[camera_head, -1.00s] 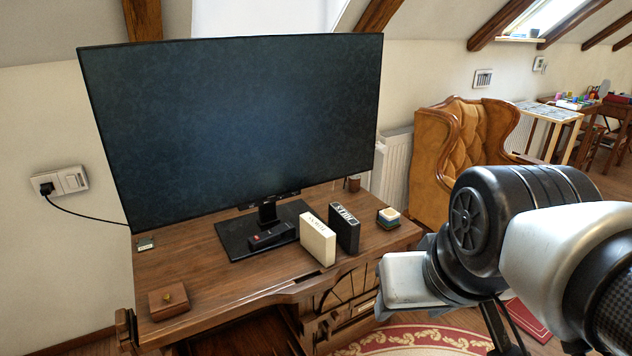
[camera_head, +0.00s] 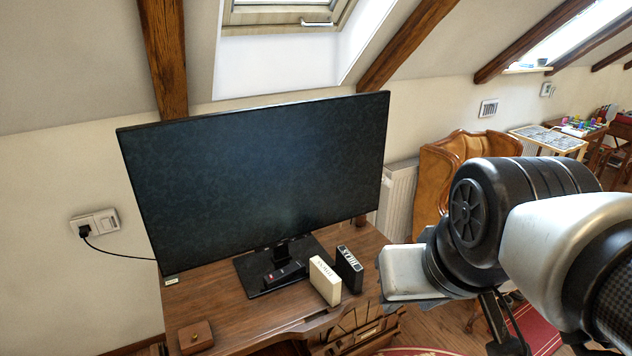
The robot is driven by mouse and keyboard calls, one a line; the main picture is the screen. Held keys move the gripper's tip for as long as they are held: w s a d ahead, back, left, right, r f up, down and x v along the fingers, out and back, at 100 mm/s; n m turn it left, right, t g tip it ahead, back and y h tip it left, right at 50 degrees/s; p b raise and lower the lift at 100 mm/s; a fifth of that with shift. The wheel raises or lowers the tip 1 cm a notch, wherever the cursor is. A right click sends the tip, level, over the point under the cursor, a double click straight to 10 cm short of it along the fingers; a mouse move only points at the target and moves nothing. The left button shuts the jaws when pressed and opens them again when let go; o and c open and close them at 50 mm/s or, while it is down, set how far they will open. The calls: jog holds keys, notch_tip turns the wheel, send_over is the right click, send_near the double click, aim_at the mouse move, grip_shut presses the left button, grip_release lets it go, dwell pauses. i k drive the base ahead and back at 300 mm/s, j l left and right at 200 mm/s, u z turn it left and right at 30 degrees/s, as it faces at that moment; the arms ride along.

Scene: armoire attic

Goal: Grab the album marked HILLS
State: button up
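Two upright box-like albums stand close together on the wooden desk (camera_head: 225,306). One is a cream-white album (camera_head: 325,281); the other is a black album (camera_head: 349,268) just behind it to the right. Both have lettering along the top edge, too small and slanted to read surely, so I cannot tell which says HILLS. My arm fills the right side of the view, with its pale end block close to the right of the black album in the picture. My gripper's fingertips are not visible.
A large monitor (camera_head: 260,180) stands behind the albums, with a dark object (camera_head: 284,274) on its base. A small wooden box (camera_head: 196,337) sits at the desk's front left. A tan armchair (camera_head: 440,178) and a radiator (camera_head: 397,196) are to the right.

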aim_at(348, 267)
jog(key=i+l+u, duration=0.1)
jog(key=u, duration=0.25)
jog(key=i+l+u, duration=0.1)
jog(key=u, duration=0.25)
jog(key=l+u, duration=0.35)
jog(key=i+l+u, duration=0.1)
jog(key=l, duration=0.25)
jog(key=i+l+u, duration=0.15)
jog(key=l, duration=0.15)
jog(key=l+u, duration=0.1)
jog(key=l, duration=0.25)
jog(key=i+l, duration=0.1)
jog(key=l, duration=0.95)
jog(key=i+l, duration=0.15)
jog(key=l, duration=0.35)
